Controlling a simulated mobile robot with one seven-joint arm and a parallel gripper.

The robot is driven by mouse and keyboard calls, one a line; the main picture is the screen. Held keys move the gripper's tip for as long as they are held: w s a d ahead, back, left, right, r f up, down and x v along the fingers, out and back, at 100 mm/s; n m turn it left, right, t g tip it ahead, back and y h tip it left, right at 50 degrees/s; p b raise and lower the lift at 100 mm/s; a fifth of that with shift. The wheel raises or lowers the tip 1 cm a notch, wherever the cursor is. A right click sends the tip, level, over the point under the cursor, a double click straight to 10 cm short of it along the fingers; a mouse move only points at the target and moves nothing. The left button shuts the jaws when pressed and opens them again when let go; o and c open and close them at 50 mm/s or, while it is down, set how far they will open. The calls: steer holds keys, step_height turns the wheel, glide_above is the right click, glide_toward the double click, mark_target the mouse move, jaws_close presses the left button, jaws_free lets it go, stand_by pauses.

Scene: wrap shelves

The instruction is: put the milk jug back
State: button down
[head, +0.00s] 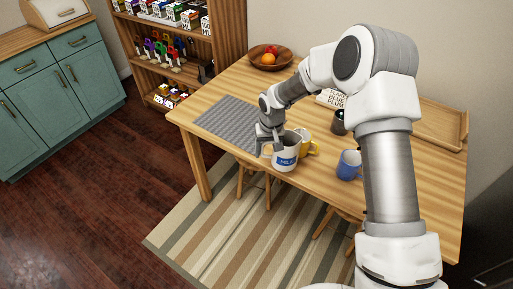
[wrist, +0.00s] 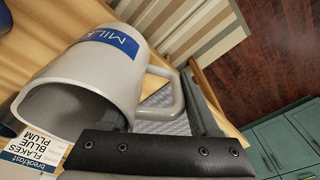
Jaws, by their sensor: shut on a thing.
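The milk jug (head: 287,160) is white-grey with a blue MILK label and shows near the table's front edge in the head view. I cannot tell whether it rests on the table or is held just above it. My gripper (head: 265,146) is at its left side, shut on its handle. In the wrist view the jug (wrist: 85,80) fills the upper left, its open mouth toward the lower left. Its handle (wrist: 176,100) reaches toward my gripper, beside a dark finger. The inside of the jug is in shadow.
A blue mug (head: 348,165), a dark cup (head: 338,124) and a wooden tray (head: 440,122) are to the right. A grey mat (head: 222,120) lies empty at left. A fruit bowl (head: 257,60) and wooden shelves (head: 178,75) are farther back.

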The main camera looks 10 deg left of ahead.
steer(key=s+d+r+m, duration=0.1)
steer(key=s+d+r, duration=0.1)
steer(key=d, duration=0.6)
steer(key=s+d+r+m, duration=0.1)
steer(key=s+d+r, duration=0.2)
steer(key=d, duration=0.5)
steer(key=s+d+r+m, duration=0.2)
steer(key=s+d, duration=0.2)
steer(key=d, duration=0.4)
steer(key=shift+s+d+r+h, duration=0.25)
steer(key=shift+r+h, duration=0.05)
steer(key=shift+r, duration=0.05)
steer(key=shift+d, duration=0.25)
